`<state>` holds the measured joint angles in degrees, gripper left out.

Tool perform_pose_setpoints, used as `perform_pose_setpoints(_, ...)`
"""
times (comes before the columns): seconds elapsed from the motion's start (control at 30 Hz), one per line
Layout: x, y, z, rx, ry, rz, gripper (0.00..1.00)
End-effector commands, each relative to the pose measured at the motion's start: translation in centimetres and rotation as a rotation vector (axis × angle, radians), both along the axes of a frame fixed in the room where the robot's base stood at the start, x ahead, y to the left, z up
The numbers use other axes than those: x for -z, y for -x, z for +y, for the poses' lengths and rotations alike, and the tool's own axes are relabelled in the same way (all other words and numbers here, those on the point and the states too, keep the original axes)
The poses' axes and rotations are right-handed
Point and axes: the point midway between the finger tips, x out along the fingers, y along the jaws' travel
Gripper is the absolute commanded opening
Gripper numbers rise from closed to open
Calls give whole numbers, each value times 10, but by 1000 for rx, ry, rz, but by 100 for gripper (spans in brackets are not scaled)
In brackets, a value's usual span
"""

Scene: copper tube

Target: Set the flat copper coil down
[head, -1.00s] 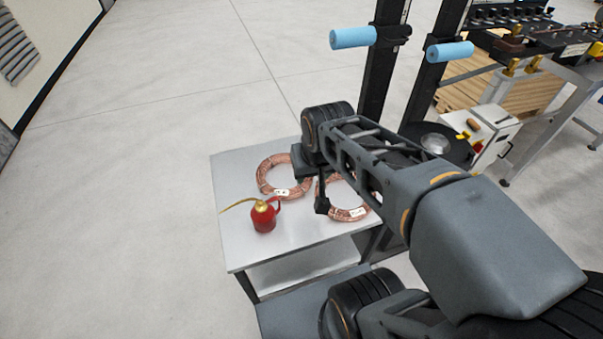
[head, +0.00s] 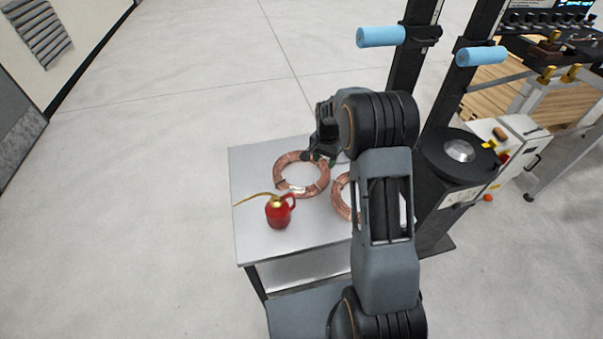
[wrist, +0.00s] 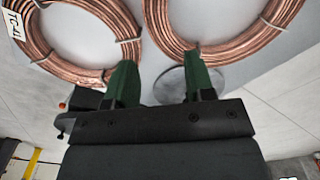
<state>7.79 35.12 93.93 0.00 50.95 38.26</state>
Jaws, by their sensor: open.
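Two copper coils lie flat on the grey table. The left coil (head: 287,178) shows almost whole in the head view, with a white tag at its near side. The right coil (head: 339,197) is mostly hidden behind my arm. In the wrist view one coil (wrist: 75,65) with a tag fills the upper left and another coil (wrist: 225,57) the upper right. In the head view my gripper (head: 320,156) is by the left coil's far right edge.
A red oil can (head: 280,212) with a long brass spout stands near the left coil. The table (head: 250,240) has bare room at its front left. A black machine with a round top (head: 457,150) and blue-handled posts (head: 381,36) stand to the right.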

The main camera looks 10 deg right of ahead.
Motion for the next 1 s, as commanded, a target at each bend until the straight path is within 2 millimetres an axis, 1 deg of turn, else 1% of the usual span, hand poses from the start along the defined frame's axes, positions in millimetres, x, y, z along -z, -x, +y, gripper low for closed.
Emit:
perform_pose_setpoints(0.03,10,1,0,0,-1,5,49)
perform_pose_setpoints(0.1,22,1,0,0,0,4,49)
perform_pose_setpoints(0.23,42,1,0,-1,0,4,49)
perform_pose_setpoints(0.33,52,1,0,-2,0,3,49)
perform_pose_setpoints(0.57,63,2,0,-2,0,3,49)
perform_pose_setpoints(0.83,98,6,0,-2,0,3,49)
perform_pose_setpoints(1.0,110,5,0,-3,0,0,49)
